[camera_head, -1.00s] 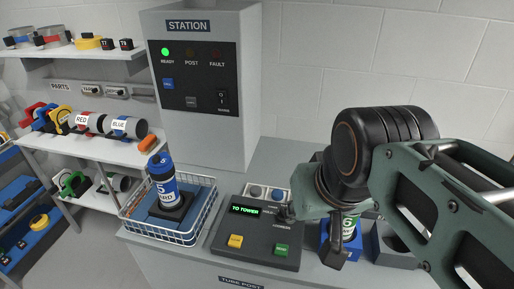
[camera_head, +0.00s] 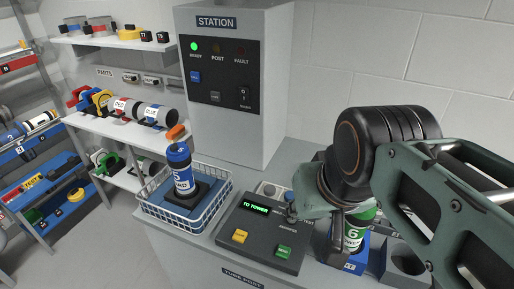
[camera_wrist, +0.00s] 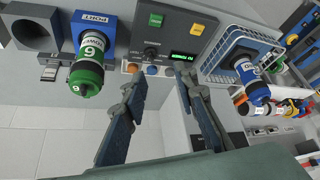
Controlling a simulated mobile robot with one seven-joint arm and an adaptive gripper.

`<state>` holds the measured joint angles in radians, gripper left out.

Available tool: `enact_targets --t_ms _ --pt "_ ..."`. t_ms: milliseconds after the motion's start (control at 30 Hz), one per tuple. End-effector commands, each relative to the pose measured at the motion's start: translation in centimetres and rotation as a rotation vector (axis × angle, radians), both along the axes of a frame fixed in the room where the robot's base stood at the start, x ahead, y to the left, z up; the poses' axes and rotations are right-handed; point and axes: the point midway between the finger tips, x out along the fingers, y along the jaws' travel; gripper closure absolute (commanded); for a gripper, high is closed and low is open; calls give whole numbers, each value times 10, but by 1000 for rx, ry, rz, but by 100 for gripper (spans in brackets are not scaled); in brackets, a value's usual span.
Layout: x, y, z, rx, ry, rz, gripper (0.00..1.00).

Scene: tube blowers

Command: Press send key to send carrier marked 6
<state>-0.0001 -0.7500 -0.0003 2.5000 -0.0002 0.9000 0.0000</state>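The green carrier marked 6 (camera_head: 354,236) stands in a blue port (camera_head: 345,262) right of the control console (camera_head: 262,236). It also shows in the wrist view (camera_wrist: 89,58). The console has a green key (camera_head: 284,252), seemingly labelled SEND, and a yellow key (camera_head: 240,236). Its display (camera_head: 255,208) reads TO TOWER. The wrist view shows the green key (camera_wrist: 156,20) beyond my fingertips, clear of them. My gripper (camera_wrist: 158,78) is open and empty, with its fingers apart near the console's back edge. In the head view, my arm hides part of the gripper and console.
A wire basket (camera_head: 212,222) left of the console holds a blue carrier marked 5 (camera_head: 180,172). A grey block with a hollow (camera_head: 404,262) stands right of the blue port. Behind rises the station cabinet (camera_head: 225,110) with its green READY light lit. Parts shelves stand at left.

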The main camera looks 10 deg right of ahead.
Motion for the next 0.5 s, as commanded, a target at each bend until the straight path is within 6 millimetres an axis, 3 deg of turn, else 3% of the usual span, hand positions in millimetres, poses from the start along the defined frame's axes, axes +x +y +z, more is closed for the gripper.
enact_targets --t_ms 167,400,500 --pt "0 0 0 0 0 0 74" --pt "0 0 0 0 0 0 100" --pt "0 0 0 0 0 0 100"
